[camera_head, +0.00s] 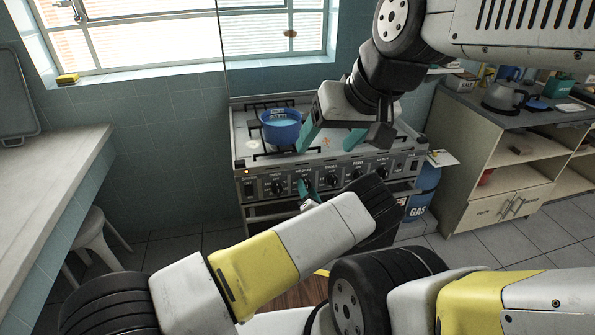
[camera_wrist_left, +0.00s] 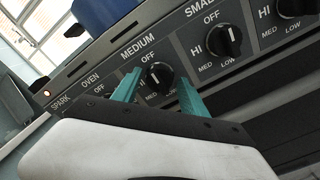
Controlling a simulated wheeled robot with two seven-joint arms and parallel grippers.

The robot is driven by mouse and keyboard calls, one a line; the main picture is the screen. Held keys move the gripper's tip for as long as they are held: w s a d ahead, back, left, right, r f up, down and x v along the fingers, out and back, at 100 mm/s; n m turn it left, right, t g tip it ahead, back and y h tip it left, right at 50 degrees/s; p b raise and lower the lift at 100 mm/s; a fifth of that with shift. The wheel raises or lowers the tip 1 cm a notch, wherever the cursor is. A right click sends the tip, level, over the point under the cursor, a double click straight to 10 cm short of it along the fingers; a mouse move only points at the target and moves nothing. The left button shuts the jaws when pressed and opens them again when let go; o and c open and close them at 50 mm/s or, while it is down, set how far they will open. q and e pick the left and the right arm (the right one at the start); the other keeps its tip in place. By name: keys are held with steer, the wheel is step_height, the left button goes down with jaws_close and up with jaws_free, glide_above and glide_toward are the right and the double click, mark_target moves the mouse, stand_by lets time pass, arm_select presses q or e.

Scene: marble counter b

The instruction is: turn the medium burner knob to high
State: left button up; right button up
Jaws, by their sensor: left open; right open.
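The medium burner knob (camera_wrist_left: 158,78) is black with a white pointer mark. In the left wrist view its mark appears to point up towards OFF, with HI to its left. My left gripper (camera_wrist_left: 160,92) is open there, one teal finger on each side of the knob; I cannot tell whether either touches it. In the head view my left gripper (camera_head: 308,190) is at the stove's front panel, and its fingers and wrist partly hide the knobs. My right gripper (camera_head: 332,138) is open and empty above the cooktop, right of the blue pot.
The small burner knob (camera_wrist_left: 228,40) sits just right of the medium one. A blue pot (camera_head: 281,127) stands on the cooktop's left side. A blue gas bottle (camera_head: 424,190) stands between stove and wooden cabinet (camera_head: 487,207). A counter (camera_head: 50,175) runs along the left.

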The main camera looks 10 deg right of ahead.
arm_select(q)
steer(key=c, duration=0.8)
steer(key=shift+w, duration=0.2)
steer(key=shift+n, duration=1.6)
